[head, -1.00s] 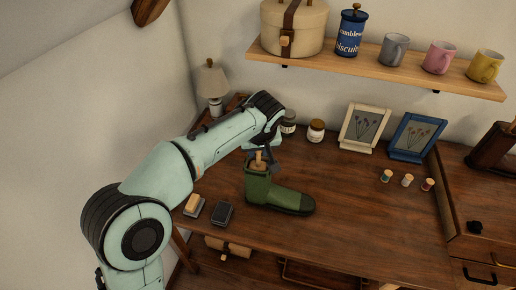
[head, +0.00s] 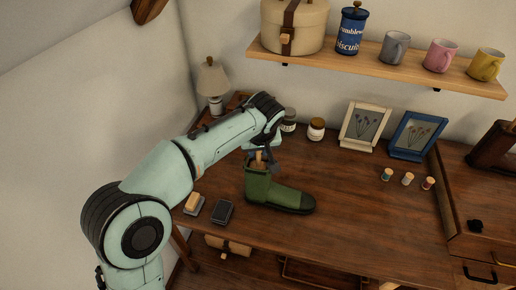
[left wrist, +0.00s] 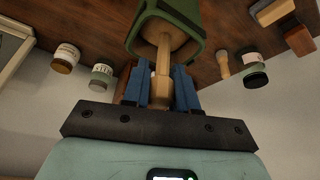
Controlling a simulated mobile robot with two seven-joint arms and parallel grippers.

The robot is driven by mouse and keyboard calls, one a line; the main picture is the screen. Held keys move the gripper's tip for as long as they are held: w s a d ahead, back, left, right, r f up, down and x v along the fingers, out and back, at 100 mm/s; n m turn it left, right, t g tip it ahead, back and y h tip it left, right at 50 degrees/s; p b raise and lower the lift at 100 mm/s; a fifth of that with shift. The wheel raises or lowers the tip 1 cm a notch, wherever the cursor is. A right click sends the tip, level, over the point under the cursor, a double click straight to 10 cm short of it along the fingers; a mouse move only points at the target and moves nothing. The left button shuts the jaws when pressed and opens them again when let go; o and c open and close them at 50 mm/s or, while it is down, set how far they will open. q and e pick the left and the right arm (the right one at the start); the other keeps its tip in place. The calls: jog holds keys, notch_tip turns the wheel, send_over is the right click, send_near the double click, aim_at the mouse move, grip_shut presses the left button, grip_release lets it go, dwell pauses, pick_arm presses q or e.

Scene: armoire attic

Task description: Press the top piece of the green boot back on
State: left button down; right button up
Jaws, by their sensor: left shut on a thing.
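The green boot (head: 272,190) stands upright on the wooden table, toe to the right. A light wooden piece (head: 259,158) sticks up out of its top opening. My left gripper (head: 264,148) is right above the boot's opening, pointing down. In the left wrist view my gripper's blue fingers (left wrist: 160,80) are shut on the wooden piece (left wrist: 172,48), whose far end goes into the green boot (left wrist: 186,12). The inside of the boot is mostly hidden. My right gripper does not show.
A yellow-topped block (head: 193,202) and a dark block (head: 223,212) lie left of the boot. Two jars (head: 316,130) (head: 288,120), two picture frames (head: 360,127) (head: 413,136) and a lamp (head: 212,80) stand behind. Small spools (head: 407,179) stand at right. The table's front right is clear.

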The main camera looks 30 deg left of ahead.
pick_arm(q)
jog(key=shift+f, duration=0.1)
dwell(0.4)
jog(key=c, duration=0.8)
grip_release()
jog(key=shift+r+p, duration=2.5)
jog(key=shift+r, duration=0.55)
jog(key=shift+f, duration=0.1)
